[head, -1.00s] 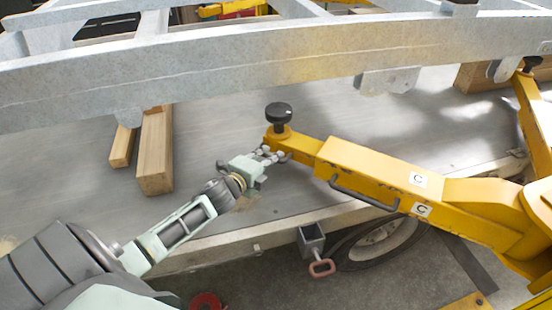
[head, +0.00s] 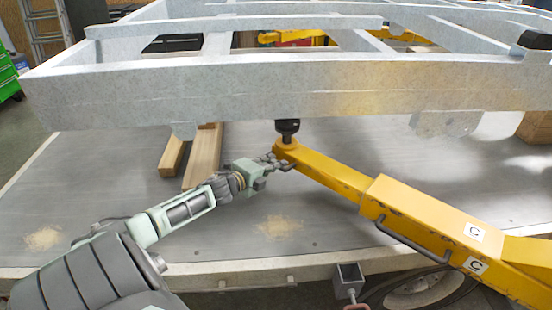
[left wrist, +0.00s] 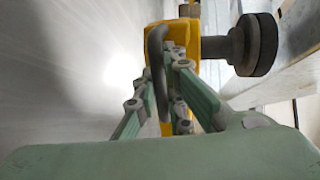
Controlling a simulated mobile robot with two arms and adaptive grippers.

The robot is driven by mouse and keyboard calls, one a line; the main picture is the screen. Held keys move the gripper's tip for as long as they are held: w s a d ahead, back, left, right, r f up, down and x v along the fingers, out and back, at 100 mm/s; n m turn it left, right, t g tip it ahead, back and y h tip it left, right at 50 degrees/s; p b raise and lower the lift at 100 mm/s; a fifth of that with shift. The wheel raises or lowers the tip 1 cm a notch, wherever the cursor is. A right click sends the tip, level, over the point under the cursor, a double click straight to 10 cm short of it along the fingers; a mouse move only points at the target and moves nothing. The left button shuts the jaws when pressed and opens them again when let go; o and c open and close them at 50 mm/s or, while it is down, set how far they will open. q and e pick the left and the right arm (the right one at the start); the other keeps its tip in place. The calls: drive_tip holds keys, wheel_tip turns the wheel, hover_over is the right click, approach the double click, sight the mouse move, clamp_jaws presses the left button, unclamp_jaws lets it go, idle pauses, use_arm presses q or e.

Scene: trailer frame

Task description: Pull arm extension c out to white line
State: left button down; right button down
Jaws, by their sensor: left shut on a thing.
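The yellow arm extension c (head: 325,172) reaches out of its thicker yellow sleeve (head: 425,212), which bears white "C" labels. A dark round pad (head: 288,128) stands on its outer end, just below the grey frame. My left gripper (head: 279,163) is at that outer end. In the left wrist view my left gripper (left wrist: 158,88) is shut on a dark grey handle (left wrist: 154,50) at the extension's end, with the pad (left wrist: 256,45) to the right. I cannot make out a white line on the extension. My right gripper is not in view.
The grey metal frame (head: 270,92) spans above the trailer deck (head: 110,165). Wooden blocks (head: 204,155) lie on the deck left of the gripper. A wheel (head: 425,290) and a square metal socket (head: 349,273) are at the front edge. The left deck is open.

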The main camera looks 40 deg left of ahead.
use_arm(q)
drive_tip(key=c, duration=1.8)
unclamp_jaws()
drive_tip(key=shift+d, duration=0.1)
drive_tip(key=v, duration=1.2)
